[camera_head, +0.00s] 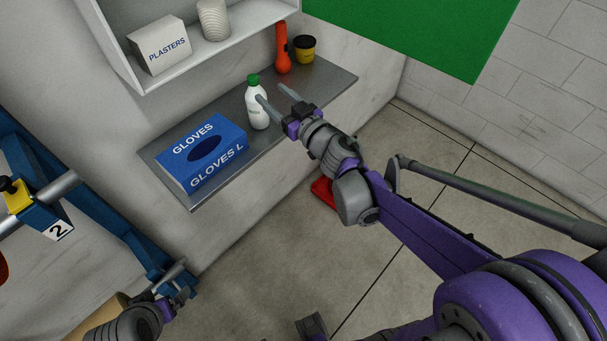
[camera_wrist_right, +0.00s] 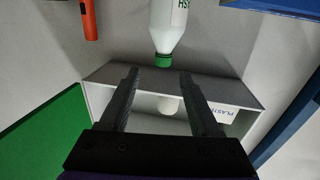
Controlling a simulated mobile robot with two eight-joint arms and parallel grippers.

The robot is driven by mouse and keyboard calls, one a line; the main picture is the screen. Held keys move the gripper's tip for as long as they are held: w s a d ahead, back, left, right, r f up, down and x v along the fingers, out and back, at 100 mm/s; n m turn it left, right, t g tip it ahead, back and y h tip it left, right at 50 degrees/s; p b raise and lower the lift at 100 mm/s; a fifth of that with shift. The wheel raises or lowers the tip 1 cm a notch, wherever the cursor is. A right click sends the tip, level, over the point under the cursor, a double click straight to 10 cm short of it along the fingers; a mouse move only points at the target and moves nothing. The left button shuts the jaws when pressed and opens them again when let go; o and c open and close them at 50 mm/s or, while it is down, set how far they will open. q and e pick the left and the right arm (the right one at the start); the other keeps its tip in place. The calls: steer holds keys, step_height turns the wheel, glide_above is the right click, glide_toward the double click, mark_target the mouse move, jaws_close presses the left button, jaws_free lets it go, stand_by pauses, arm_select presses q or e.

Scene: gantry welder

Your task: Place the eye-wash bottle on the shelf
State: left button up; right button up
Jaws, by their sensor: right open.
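The eye-wash bottle (camera_head: 258,108) is white with a green cap and stands upright on a grey metal shelf (camera_head: 330,88) on the wall. My right gripper (camera_head: 272,93) is open, with its fingers pointing at the bottle's upper part; one fingertip overlaps the bottle in the head view. In the right wrist view the bottle (camera_wrist_right: 168,28) appears upside down, its cap just beyond the gap between the open fingers (camera_wrist_right: 158,76). Nothing is held between them. My left gripper (camera_head: 178,283) is at the lower left, away from the shelf; its opening is unclear.
A blue gloves box (camera_head: 178,164) lies left of the bottle. An orange-red torch-like object (camera_head: 283,52) and a dark tub with yellow (camera_head: 305,52) stand to its right. Above hangs a white shelf unit (camera_head: 118,45) with a plasters box (camera_head: 160,46) and a white ribbed roll (camera_head: 213,22).

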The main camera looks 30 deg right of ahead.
steer(key=s+d+f+m+g+h, duration=0.45)
steer(key=s+h, duration=0.25)
steer(key=s, duration=0.3)
steer(key=s+a+f+n+g+y, duration=0.1)
steer(key=s+a+f+g, duration=0.3)
steer(key=s+f, duration=0.2)
steer(key=s+a+f+n+g+y, duration=0.1)
steer(key=s+a+f+g+y, duration=0.1)
steer(key=s+f, duration=0.4)
steer(key=s+a+g, duration=0.1)
steer(key=s+g, duration=0.1)
steer(key=s, duration=0.2)
steer(key=shift+s+a+f+y, duration=0.2)
steer(key=shift+a+y, duration=0.1)
steer(key=shift+a, duration=0.1)
